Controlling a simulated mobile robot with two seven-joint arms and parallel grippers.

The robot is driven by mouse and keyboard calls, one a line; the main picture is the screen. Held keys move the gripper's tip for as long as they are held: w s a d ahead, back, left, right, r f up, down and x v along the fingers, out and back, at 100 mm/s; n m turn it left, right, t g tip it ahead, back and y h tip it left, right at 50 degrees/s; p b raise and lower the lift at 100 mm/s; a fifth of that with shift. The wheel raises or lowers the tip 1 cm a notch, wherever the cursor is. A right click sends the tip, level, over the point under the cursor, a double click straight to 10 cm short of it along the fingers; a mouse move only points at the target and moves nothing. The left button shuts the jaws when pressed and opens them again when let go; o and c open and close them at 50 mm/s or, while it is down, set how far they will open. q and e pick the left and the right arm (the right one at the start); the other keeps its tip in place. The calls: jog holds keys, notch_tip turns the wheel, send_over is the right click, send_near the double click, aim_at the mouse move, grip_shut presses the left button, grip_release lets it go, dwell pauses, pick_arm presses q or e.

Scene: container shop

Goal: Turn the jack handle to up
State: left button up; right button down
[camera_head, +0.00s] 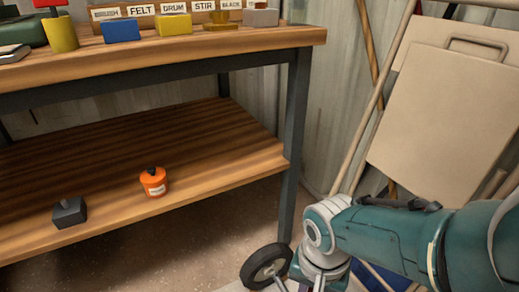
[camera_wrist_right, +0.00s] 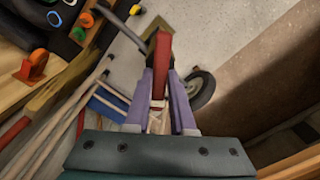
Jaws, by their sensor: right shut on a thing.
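In the right wrist view, my right gripper (camera_wrist_right: 160,85) is shut on a red bar (camera_wrist_right: 162,55), which looks like the grip of the jack handle. The bar stands upright in that picture between the two purple-grey fingers. A dark grey rod (camera_wrist_right: 126,30) shows beside the top of the bar; I cannot tell whether they join. The jack's body is not clearly seen. In the head view, my right arm reaches in from the right to the bottom edge, where its fingers are cut off or hidden. My left gripper is in neither view.
A black-tyred wheel (camera_head: 266,266) stands on the floor close to my right wrist. A wooden workbench (camera_head: 210,45) has a lower shelf (camera_head: 200,130) with an orange pot (camera_head: 153,182) and a dark block (camera_head: 69,213). A beige board (camera_head: 440,110) leans at right.

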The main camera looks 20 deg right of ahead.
jog(key=m, duration=1.2)
jog(key=shift+m, duration=0.4)
jog(key=m, duration=0.3)
jog(key=shift+m, duration=0.3)
jog(key=m, duration=0.3)
jog(key=shift+m+b, duration=0.3)
jog(key=m, duration=0.3)
jog(key=shift+m, duration=1.2)
jog(key=shift+b, duration=0.3)
jog(key=c, duration=0.8)
grip_release()
jog(key=shift+o, duration=0.2)
